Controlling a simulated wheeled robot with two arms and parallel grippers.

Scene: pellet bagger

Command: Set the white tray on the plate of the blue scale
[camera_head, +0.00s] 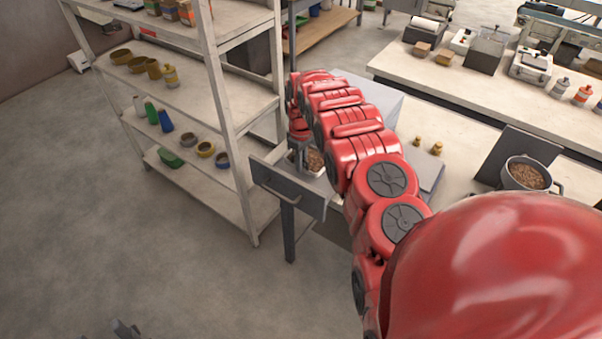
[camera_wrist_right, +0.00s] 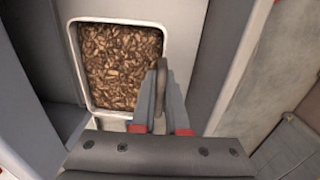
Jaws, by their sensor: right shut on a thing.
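The white tray (camera_head: 310,172), filled with brown pellets, is low behind the grey drawer front (camera_head: 288,190), partly hidden by my right arm. In the right wrist view the tray (camera_wrist_right: 166,40) shows from above with its pellets in it. My right gripper (camera_head: 297,135) is at the tray's edge. In the right wrist view its fingers (camera_wrist_right: 161,100) are shut on a narrow dark piece at the tray's rim. Only a dark tip, likely my left gripper (camera_head: 125,330), shows at the bottom left. I cannot make out the blue scale; my right arm covers much of the bench.
A shelf rack (camera_head: 215,75) with small pots and bottles stands close on the left. A pot of pellets (camera_head: 526,173) is on the bench at right. Two small brass-coloured pieces (camera_head: 436,148) stand near the arm. The floor (camera_head: 150,250) in front is clear.

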